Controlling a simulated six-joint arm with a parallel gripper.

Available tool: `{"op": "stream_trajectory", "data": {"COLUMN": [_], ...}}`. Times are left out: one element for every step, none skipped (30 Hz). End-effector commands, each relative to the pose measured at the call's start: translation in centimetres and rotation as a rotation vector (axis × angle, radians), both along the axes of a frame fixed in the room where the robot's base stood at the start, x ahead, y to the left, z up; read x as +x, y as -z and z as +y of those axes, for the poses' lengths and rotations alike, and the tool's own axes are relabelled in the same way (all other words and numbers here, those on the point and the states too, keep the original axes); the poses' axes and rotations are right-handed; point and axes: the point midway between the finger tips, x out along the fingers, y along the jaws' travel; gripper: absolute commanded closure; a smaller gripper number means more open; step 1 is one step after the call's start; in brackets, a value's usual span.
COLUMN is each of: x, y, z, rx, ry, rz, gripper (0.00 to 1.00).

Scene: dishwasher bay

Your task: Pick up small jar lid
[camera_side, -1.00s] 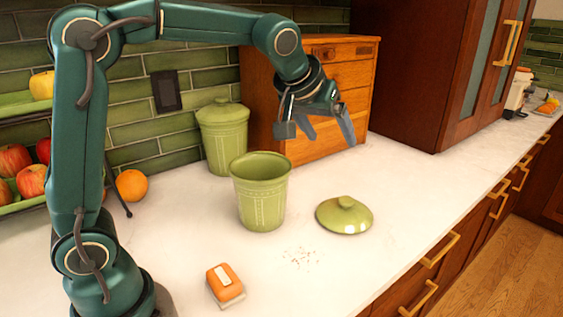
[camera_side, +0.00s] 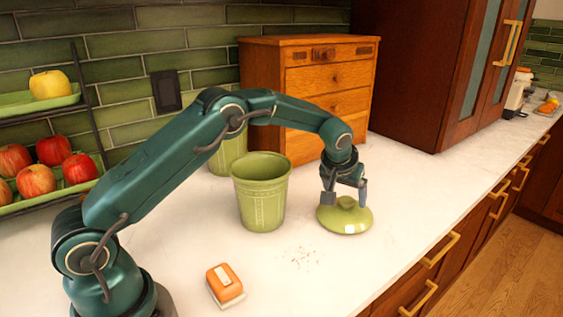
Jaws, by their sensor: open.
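The small jar lid (camera_side: 345,220) is green and round with a knob on top, and it lies flat on the white counter right of the open green jar (camera_side: 260,196). My gripper (camera_side: 345,198) points down just over the lid, with its two fingers apart on either side of the knob. Whether a finger touches the lid, I cannot tell. The open jar stands upright with no lid on it.
A second green jar (camera_side: 226,158) stands behind, mostly hidden by my arm. A wooden drawer box (camera_side: 330,85) is at the back. An orange and white sponge-like block (camera_side: 225,284) and some crumbs (camera_side: 301,257) lie in front. Fruit shelves (camera_side: 45,101) stand at left.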

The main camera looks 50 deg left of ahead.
Motion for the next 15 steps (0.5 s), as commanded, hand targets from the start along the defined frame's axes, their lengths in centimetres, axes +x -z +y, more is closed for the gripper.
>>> {"op": "stream_trajectory", "data": {"x": [0.15, 0.25, 0.35, 0.39, 0.42, 0.45, 0.48, 0.48, 0.48, 0.48, 0.48, 0.49, 0.48, 0.48, 0.48], "y": [0.44, 0.58, 0.72, 0.82, 0.9, 0.98, 1.0, 1.0, 0.99, 0.99, 0.98, 0.97, 0.96, 0.96, 0.95], "z": [0.11, 0.15, 0.18, 0.2, 0.22, 0.23, 0.23, 0.23, 0.23, 0.23, 0.23, 0.22, 0.22, 0.22, 0.22], "rx": [0.0, 0.0, 0.0, 0.0, 0.0, -0.001, -0.001, 0.0, 0.0, 0.0, 0.0, 0.0, 0.0, 0.0, 0.0], "ry": [-0.001, -0.001, -0.001, -0.001, -0.001, -0.001, -0.001, -0.001, -0.001, -0.001, -0.001, -0.001, -0.001, -0.001, -0.001], "rz": [0.002, 0.001, 0.0, 0.0, 0.001, 0.001, 0.001, 0.0, 0.0, 0.0, 0.0, 0.0, 0.0, 0.0, 0.0], "gripper": [0.17, 0.17, 0.17, 0.17, 0.17, 0.17, 0.17, 0.17, 0.17, 0.17, 0.17, 0.17, 0.17, 0.28, 0.44]}}
